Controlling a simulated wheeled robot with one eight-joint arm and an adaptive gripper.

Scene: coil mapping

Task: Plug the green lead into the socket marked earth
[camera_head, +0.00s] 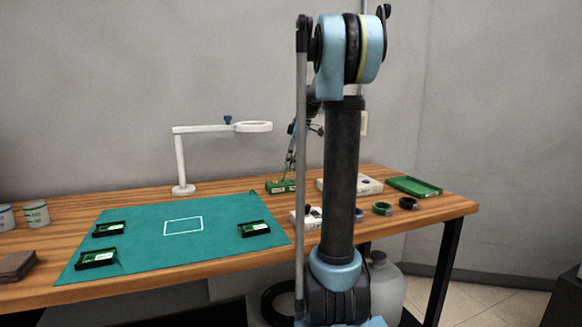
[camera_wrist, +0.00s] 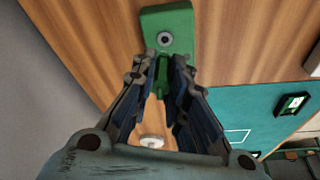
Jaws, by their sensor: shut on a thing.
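A green block (camera_wrist: 178,22) with a round, light-ringed socket (camera_wrist: 165,39) lies on the wooden bench in the wrist view. It also shows in the head view (camera_head: 275,187). No earth marking can be read on it. My gripper (camera_wrist: 161,68) is over the near end of the block. It is shut on a narrow green piece (camera_wrist: 161,77), which looks like the green lead's plug. The fingers hide part of it, and I cannot tell whether it touches the block or sits in a socket. In the head view my gripper (camera_head: 289,176) is small and dark at the block.
A teal mat (camera_head: 140,215) bears several small green-and-black boards. A white magnifier lamp (camera_head: 181,158) stands behind the mat. A white box (camera_head: 368,186), a green tray (camera_head: 414,186) and dark and green rings (camera_head: 382,208) are at the right, partly behind my arm.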

